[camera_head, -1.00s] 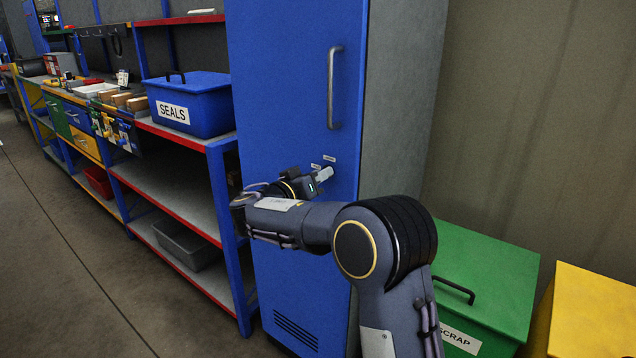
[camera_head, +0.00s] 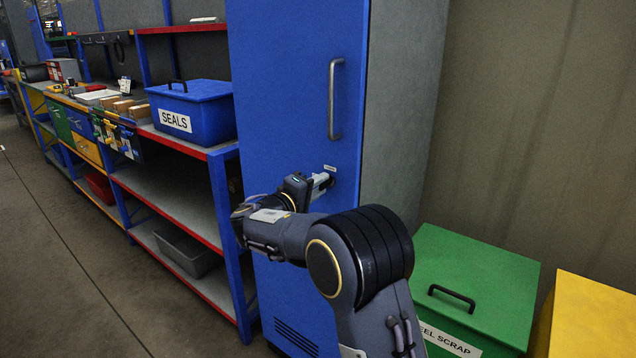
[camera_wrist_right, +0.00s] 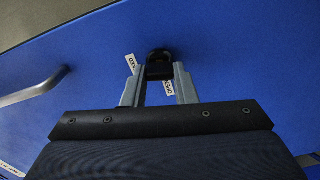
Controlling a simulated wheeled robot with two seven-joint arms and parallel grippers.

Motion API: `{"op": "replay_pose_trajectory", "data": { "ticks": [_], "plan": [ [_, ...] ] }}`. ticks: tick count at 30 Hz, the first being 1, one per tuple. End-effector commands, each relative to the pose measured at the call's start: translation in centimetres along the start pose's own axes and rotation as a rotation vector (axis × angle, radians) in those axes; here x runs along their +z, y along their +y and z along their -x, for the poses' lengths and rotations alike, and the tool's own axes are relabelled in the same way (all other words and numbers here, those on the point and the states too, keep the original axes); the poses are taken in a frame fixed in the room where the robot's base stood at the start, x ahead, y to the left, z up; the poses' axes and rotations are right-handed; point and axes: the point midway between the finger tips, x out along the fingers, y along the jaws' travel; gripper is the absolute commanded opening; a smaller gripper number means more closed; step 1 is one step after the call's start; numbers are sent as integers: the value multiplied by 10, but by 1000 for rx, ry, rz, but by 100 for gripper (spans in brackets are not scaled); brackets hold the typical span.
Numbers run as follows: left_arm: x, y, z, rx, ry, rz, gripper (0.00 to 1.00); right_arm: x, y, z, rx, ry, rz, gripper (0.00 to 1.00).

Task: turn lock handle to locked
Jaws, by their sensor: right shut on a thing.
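The lock handle (camera_wrist_right: 159,66) is a small black knob on the blue cabinet door (camera_head: 290,100). My right gripper (camera_wrist_right: 158,78) is shut on it, one finger on each side, in the right wrist view. Two small white labels sit on the door beside the knob; one (camera_wrist_right: 131,64) ends in "KED" and the other (camera_wrist_right: 168,89) is partly hidden by a finger. In the head view my right gripper (camera_head: 325,180) reaches the door below the long grey pull handle (camera_head: 335,100), and the knob is hidden there. My left gripper is not in view.
Blue and red shelving (camera_head: 175,198) with a blue SEALS bin (camera_head: 195,108) stands left of the cabinet. A green scrap bin (camera_head: 475,270) and a yellow box (camera_head: 590,315) stand to the right, near my right arm. The floor at left is clear.

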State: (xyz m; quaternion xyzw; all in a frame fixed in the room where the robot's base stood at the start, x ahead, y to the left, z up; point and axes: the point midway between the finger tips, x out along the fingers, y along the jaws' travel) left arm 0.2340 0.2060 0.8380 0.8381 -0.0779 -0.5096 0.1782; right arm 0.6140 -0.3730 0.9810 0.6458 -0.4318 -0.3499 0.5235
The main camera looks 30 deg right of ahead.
Motion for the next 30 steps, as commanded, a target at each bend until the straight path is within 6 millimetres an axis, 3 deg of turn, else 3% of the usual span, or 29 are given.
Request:
{"op": "replay_pose_trajectory", "data": {
  "ticks": [12,29,30],
  "plan": [
    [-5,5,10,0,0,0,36,0,-1,0,-1,1,198,3],
    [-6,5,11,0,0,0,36,0,-2,0,-1,1,227,3],
    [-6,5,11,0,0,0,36,0,-2,0,-1,1,227,28]
  ]
}}
